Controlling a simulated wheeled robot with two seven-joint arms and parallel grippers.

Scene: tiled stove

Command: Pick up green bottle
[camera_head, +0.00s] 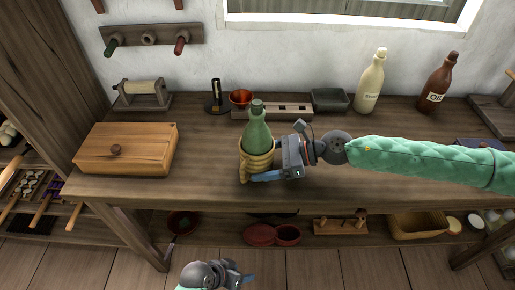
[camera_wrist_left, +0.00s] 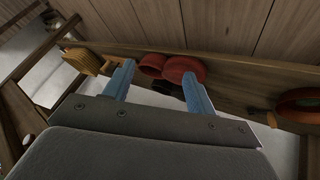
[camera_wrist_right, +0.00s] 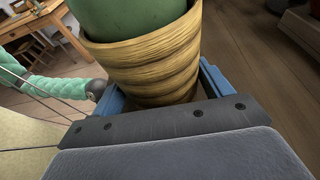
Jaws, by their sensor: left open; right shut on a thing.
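The green bottle (camera_head: 258,129) stands upright over the wooden counter, its lower half wrapped in a woven straw-coloured cover (camera_head: 254,163). My right gripper (camera_head: 264,172) comes from the right and is shut on the bottle's wrapped lower part. In the right wrist view the ribbed cover (camera_wrist_right: 145,62) fills the space between the blue fingers, with the green glass (camera_wrist_right: 130,15) above it. I cannot tell whether the base touches the counter. My left gripper (camera_head: 248,279) is low in front of the counter. In the left wrist view its blue fingers (camera_wrist_left: 158,88) are apart and empty.
A wooden box (camera_head: 125,150) stands left on the counter (camera_head: 210,180). A red cup (camera_head: 240,98), a dark tray (camera_head: 330,100), a cream bottle (camera_head: 370,82) and a brown oil bottle (camera_head: 437,84) stand behind. Red bowls (camera_head: 262,235) sit on the lower shelf.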

